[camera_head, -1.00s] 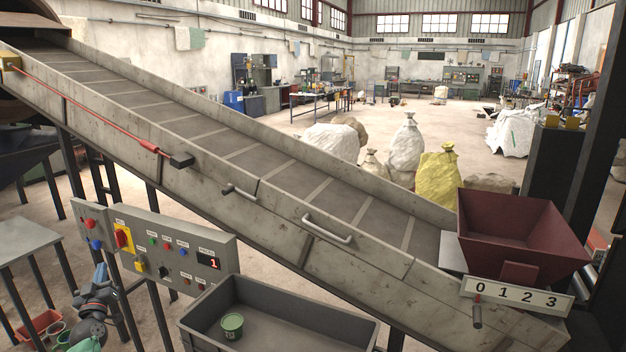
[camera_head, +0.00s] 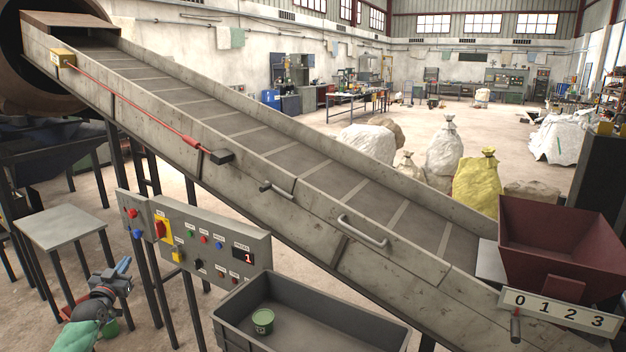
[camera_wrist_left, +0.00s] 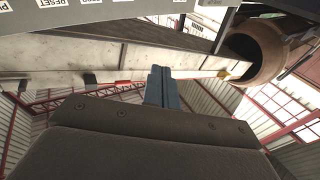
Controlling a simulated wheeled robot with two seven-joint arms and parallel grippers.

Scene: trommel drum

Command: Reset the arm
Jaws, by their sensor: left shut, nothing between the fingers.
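My left gripper (camera_head: 123,267) is at the lower left in the head view, in front of and below the left end of the control panel (camera_head: 200,245). Its blue fingers are shut and empty, and they point up in the left wrist view (camera_wrist_left: 160,88). The gripper is apart from the panel. My right gripper is not in view.
A sloping conveyor (camera_head: 300,180) runs from the drum (camera_head: 25,60) down to a red hopper (camera_head: 560,245). A grey bin (camera_head: 330,325) holding a green tub (camera_head: 262,320) stands below it. A small grey table (camera_head: 62,228) stands left of the panel.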

